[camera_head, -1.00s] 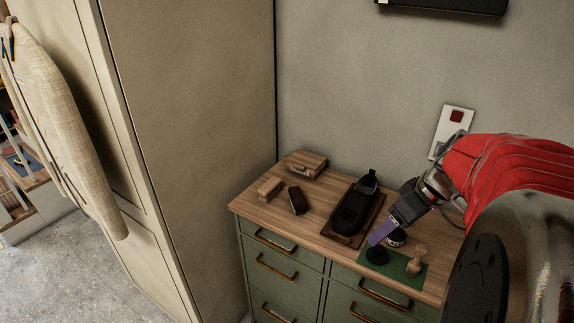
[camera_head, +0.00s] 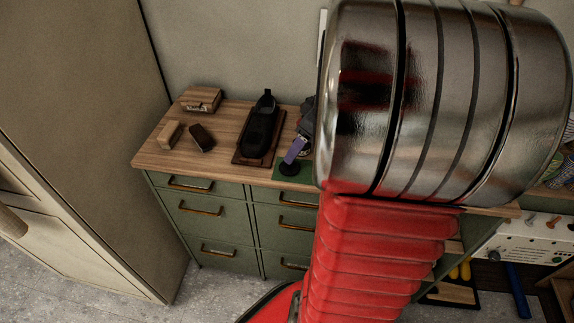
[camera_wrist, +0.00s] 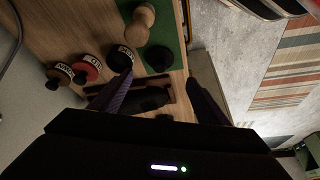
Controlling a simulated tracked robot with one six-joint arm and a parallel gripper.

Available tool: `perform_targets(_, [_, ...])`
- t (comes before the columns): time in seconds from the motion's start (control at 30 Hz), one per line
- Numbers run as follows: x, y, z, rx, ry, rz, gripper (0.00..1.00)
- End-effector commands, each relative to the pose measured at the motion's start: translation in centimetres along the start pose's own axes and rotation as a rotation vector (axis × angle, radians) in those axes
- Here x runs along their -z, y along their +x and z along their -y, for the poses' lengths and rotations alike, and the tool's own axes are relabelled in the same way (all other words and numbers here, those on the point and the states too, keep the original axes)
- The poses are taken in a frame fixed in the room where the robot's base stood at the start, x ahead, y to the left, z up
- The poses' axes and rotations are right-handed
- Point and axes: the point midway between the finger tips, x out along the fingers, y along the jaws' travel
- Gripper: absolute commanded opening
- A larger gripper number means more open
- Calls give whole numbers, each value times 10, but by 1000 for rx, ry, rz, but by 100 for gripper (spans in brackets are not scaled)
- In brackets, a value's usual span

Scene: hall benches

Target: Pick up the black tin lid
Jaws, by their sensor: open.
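A black round piece (camera_wrist: 158,58) that looks like the black tin lid sits on the green mat (camera_wrist: 168,22). It also shows in the head view (camera_head: 289,169), close under a purple fingertip. Beside it in the wrist view is a dark-topped tin (camera_wrist: 120,57) with a white label. My gripper (camera_wrist: 158,100) is open, its two purple fingers apart, with nothing held between them. The lid lies beyond the fingertips in the wrist view; whether anything touches it cannot be told. In the head view my arm hides most of the gripper (camera_head: 295,150).
A wooden-handled stamp-shaped piece (camera_wrist: 142,25) stands close to the lid. A red tin (camera_wrist: 88,68) and a brown tin (camera_wrist: 62,73) stand further left. A black shoe (camera_head: 260,128) rests on a brown board.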

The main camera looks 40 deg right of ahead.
Motion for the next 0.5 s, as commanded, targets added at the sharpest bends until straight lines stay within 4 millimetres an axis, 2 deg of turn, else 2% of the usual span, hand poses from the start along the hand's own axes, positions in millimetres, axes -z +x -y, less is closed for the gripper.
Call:
perform_targets(0.1, [0, 20, 1, 4, 1, 2, 69])
perform_targets(0.23, [0, 36, 1, 2, 0, 1, 69])
perform_targets(0.5, [0, 43, 0, -1, 1, 0, 69])
